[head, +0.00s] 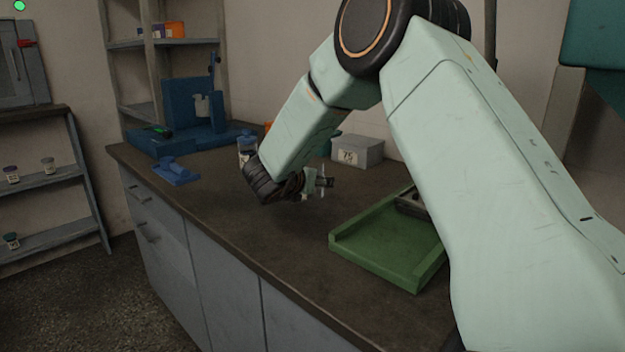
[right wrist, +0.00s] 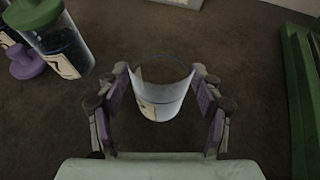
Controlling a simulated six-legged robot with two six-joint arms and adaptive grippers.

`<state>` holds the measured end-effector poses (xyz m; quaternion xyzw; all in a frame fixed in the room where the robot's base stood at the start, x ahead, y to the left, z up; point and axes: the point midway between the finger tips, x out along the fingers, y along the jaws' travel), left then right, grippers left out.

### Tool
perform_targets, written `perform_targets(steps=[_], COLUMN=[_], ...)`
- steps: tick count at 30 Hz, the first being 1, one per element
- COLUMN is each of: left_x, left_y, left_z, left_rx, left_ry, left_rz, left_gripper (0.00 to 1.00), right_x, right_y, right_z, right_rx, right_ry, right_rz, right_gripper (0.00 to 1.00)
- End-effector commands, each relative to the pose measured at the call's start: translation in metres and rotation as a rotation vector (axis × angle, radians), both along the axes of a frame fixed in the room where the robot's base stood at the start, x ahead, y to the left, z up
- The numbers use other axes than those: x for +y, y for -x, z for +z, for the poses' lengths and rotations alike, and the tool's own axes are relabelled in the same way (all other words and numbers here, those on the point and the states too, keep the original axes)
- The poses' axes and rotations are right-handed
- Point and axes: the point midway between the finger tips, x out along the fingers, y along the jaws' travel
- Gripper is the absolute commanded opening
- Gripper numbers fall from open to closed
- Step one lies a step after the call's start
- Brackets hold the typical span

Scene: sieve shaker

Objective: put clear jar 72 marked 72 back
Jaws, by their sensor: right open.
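A clear open-topped jar (right wrist: 162,92) with a cream label low on its side stands between the fingers of my right gripper (right wrist: 160,108) in the right wrist view. In the head view my right gripper (head: 318,183) is low over the bench, left of the green tray; the jar there is not clearly visible. My left gripper is not in view.
A green tray (head: 375,262) lies right of the gripper. A grey box (head: 362,153) marked 75, a lidded jar (head: 246,144) and a blue shaker (head: 185,108) stand behind. A green-lidded jar (right wrist: 62,48) is at upper left. Wall shelves (head: 50,180) hold small jars.

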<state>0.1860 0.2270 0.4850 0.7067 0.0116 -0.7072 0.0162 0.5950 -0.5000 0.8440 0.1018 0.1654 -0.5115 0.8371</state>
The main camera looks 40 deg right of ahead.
Motion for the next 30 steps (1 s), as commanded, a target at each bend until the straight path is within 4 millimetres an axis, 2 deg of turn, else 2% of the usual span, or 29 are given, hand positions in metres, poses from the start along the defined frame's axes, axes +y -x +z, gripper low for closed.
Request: perform_targets(steps=[9,15,21,30], left_x=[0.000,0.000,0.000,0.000], left_y=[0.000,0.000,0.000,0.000], left_z=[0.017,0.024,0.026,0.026], left_rx=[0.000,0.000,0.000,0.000], left_ry=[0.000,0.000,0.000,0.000], left_rz=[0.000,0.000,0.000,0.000], left_gripper=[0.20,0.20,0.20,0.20], right_x=[0.057,0.083,0.094,0.095], right_y=[0.027,0.041,0.048,0.049], right_z=[0.030,0.041,0.044,0.044], right_rx=[0.001,0.001,0.001,0.000], right_ry=[0.007,0.004,0.003,0.001], right_rz=[0.006,0.004,0.002,0.001], right_gripper=[0.66,0.66,0.66,0.66])
